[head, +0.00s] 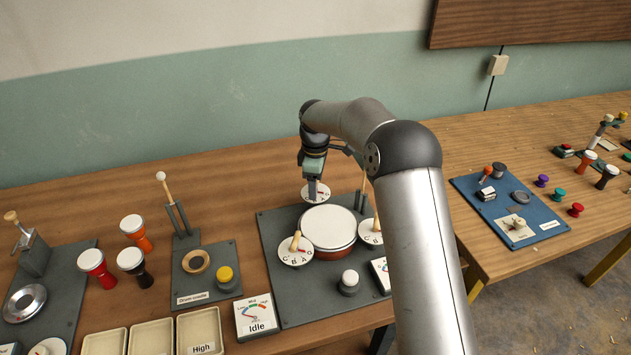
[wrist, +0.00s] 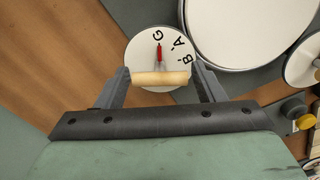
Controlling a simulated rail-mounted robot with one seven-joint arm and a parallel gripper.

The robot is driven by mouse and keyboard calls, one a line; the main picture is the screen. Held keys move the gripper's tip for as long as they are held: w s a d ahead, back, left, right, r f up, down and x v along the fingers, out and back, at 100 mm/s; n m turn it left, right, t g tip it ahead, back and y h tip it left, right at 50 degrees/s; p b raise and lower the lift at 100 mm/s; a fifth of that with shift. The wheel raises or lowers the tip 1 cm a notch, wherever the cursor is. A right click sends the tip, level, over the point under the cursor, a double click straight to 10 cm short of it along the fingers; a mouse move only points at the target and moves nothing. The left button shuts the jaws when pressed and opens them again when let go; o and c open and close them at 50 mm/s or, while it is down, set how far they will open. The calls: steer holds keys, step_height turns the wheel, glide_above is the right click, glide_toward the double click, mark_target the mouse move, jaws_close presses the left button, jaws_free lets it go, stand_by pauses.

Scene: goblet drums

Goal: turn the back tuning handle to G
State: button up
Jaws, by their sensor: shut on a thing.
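The back tuning dial (head: 318,193) is a white disc behind the drum (head: 327,226) in the head view. In the wrist view the dial (wrist: 140,52) shows the letters G, A and B. Its red pointer (wrist: 158,52) points at or very near the G. My gripper (wrist: 160,79) is shut on the pale wooden tuning handle (wrist: 161,79), with one finger at each end of it. In the head view my gripper (head: 314,180) comes down from above onto the dial and hides the handle.
The left tuning dial (head: 296,249) and the right tuning dial (head: 371,232) stand beside the drum on the grey board (head: 290,305). A sign reading "Idle" (head: 257,316) stands at the board's front left. A drum cradle (head: 196,262) and goblet drums (head: 134,230) are to the left.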

steer(key=shift+a, duration=0.1)
stand_by(0.3)
steer(key=o, duration=1)
steer(key=shift+c, duration=0.2)
steer(key=shift+r, duration=0.1)
step_height(320, 180, up, 17)
steer(key=shift+r, duration=0.15)
